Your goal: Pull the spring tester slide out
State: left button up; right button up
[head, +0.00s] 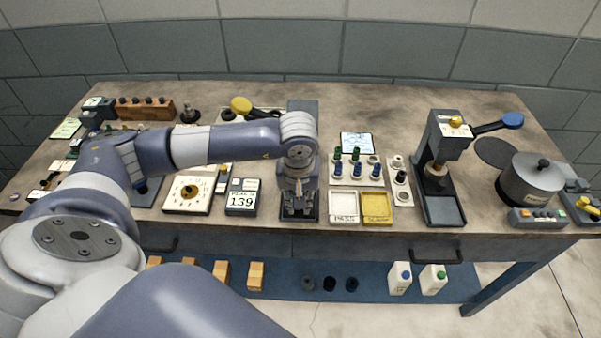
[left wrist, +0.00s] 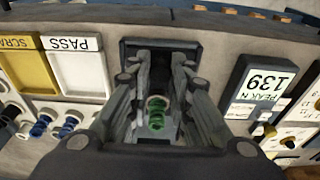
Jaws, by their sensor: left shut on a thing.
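The spring tester (head: 303,106) is a dark grey column unit at the middle of the table, largely hidden behind my left gripper and forearm. My left gripper (head: 299,203) points down at its front, and its fingers (left wrist: 160,72) show in the left wrist view. They are shut at the front part of the dark slide; the exact contact is hidden. A green spring (left wrist: 156,113) shows between the fingers in the left wrist view, within the tester; I cannot tell what it rests on. The tester's dark base rim (left wrist: 130,47) is around the fingertips. My right gripper is not in view.
A display reading 139 (head: 242,197) stands left of the tester. The white PASS tray (head: 344,209) and yellow SCRAP tray (head: 377,208) lie close on the right. Behind them are blue and green springs (head: 355,169). A lever press (head: 440,150) stands further right.

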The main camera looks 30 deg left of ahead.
pick_arm(q)
jog(key=shift+s+d+f+b, duration=0.1)
jog(key=shift+s+d+b, duration=0.1)
jog(key=shift+s+d, duration=0.35)
jog(key=shift+s+d+b, duration=0.2)
jog(key=shift+s, duration=0.5)
jog(key=o, duration=1.6)
jog(key=shift+w, duration=0.1)
jog(key=shift+c, duration=0.2)
notch_tip(320, 180, up, 7)
jog(key=p, duration=0.3)
